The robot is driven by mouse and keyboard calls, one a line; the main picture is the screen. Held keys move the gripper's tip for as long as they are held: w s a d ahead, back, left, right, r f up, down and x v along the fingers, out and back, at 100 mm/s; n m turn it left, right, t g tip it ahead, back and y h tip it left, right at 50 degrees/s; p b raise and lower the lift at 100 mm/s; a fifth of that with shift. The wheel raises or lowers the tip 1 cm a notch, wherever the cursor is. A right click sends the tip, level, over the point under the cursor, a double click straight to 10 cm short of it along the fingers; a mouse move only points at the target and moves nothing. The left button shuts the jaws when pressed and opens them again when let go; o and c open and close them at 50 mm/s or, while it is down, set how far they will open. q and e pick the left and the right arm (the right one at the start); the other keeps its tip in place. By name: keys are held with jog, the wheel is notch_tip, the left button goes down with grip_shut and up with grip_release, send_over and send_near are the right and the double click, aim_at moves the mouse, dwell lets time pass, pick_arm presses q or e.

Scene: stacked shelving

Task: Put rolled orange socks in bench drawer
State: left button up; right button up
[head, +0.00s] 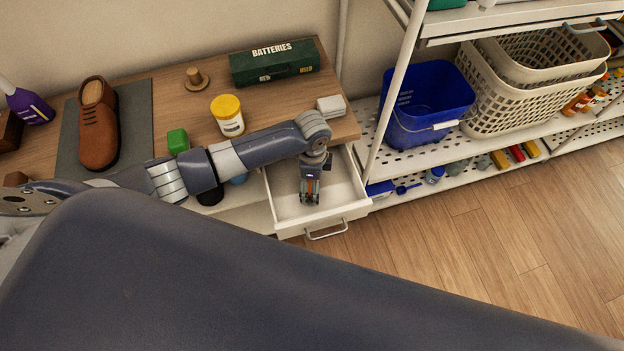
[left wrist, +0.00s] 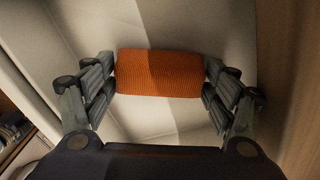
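The rolled orange socks (left wrist: 160,73) are a ribbed orange roll between the two fingers of my left gripper (left wrist: 160,80) in the left wrist view. A finger meets each end of the roll, so the gripper is shut on it. In the head view my left gripper (head: 309,190) points down inside the open bench drawer (head: 345,190), with a bit of orange between its fingers. The drawer is white, pulled out, with a bar handle at its front. I cannot tell whether the roll touches the drawer floor. My right gripper is not in view.
The wooden bench (head: 160,85) holds a brown shoe (head: 98,125), a yellow-lidded jar (head: 228,115), a green block (head: 178,141) and a dark green batteries box (head: 275,63). A shelf post (head: 390,95) and blue bucket (head: 425,100) stand right of the drawer.

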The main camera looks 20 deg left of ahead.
pick_arm(q)
jog(key=shift+r, duration=0.1)
jog(key=shift+r, duration=0.25)
notch_tip(320, 180, up, 12)
jog(key=p, duration=1.2)
jog(key=shift+f, duration=0.15)
